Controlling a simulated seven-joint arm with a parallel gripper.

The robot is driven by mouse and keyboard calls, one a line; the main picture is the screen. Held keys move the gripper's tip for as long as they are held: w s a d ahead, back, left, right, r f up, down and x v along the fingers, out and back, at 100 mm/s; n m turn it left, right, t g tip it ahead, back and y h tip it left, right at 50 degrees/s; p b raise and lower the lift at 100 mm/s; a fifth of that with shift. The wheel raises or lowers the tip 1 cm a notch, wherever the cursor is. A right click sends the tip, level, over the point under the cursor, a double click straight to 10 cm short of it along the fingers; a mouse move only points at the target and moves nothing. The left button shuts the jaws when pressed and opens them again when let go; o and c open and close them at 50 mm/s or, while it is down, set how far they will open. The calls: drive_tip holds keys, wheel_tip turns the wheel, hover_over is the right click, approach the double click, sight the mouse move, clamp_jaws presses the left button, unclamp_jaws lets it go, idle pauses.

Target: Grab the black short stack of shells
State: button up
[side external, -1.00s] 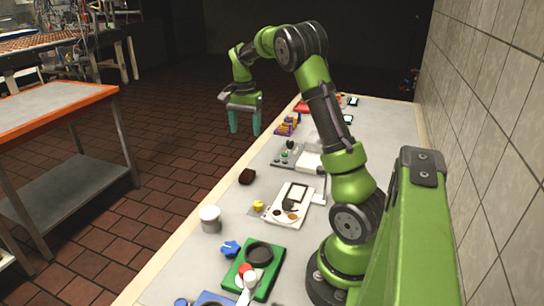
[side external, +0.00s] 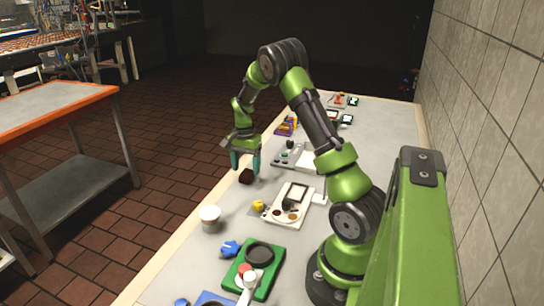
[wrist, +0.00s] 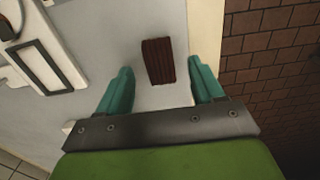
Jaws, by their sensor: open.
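The dark stack of shells (side external: 246,176) is a small ridged, dark brown-black block near the left edge of the table. In the wrist view the stack (wrist: 158,61) lies just beyond and between the fingertips, with bare table around it. My gripper (side external: 245,160) has teal fingers pointing down and is above the table by the stack. In the wrist view my gripper (wrist: 160,75) is open, with a finger on each side of the stack's line and nothing held. Whether the fingertips are level with the stack cannot be told.
A white cup (side external: 210,218) and a small yellow item (side external: 258,206) stand nearer the camera. A white panel device (side external: 290,203) lies to the right. A green tray (side external: 253,270) and a blue piece (side external: 230,248) are in front. The table's left edge is close to the stack.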

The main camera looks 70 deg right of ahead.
drive_tip(key=shift+f, duration=1.4)
drive_tip(key=c, duration=1.1)
drive_tip(key=shift+r, duration=0.15)
